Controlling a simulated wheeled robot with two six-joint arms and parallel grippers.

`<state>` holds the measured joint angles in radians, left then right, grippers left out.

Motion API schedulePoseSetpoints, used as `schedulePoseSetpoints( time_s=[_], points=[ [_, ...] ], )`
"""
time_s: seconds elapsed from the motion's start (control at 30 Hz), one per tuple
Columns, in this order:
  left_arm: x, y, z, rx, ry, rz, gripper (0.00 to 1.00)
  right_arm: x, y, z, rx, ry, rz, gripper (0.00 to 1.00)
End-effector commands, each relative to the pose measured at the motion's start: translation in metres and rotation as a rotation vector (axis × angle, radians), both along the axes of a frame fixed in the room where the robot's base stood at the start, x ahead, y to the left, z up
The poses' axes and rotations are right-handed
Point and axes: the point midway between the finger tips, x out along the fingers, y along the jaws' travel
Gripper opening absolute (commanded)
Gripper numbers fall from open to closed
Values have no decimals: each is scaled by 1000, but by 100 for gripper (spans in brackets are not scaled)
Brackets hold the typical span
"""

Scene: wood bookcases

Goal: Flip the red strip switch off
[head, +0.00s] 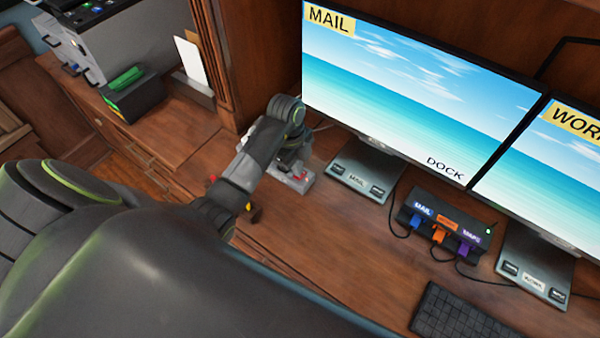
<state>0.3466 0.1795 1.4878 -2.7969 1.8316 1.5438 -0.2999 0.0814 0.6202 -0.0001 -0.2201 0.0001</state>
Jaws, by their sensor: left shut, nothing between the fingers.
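A grey strip unit (291,183) lies on the wooden desk, left of the first monitor's stand. A small red part (304,175) shows on its right side and looks like the switch; its on or off position is too small to tell. My left arm comes in from the left and bends down over the strip. My left gripper (290,160) is shut and empty, right at the strip's upper side, partly hidden by my wrist. I cannot tell whether it touches the switch. My arm covers the strip's left part. My right gripper is not in view.
A black dock (443,225) with coloured plugs and cables, and a keyboard (460,318), lie further right. A green-and-black box (133,95) sits at left. The desk is clear below the dock's left side.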

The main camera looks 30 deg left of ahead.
Motion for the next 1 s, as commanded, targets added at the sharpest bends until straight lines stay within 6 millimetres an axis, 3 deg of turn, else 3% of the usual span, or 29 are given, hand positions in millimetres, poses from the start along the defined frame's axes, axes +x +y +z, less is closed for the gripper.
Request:
schedulePoseSetpoints(
  time_s=[1.0],
  points=[
    [0, 0, -16, 0, 0, 0, 0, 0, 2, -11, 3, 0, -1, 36]
  ],
)
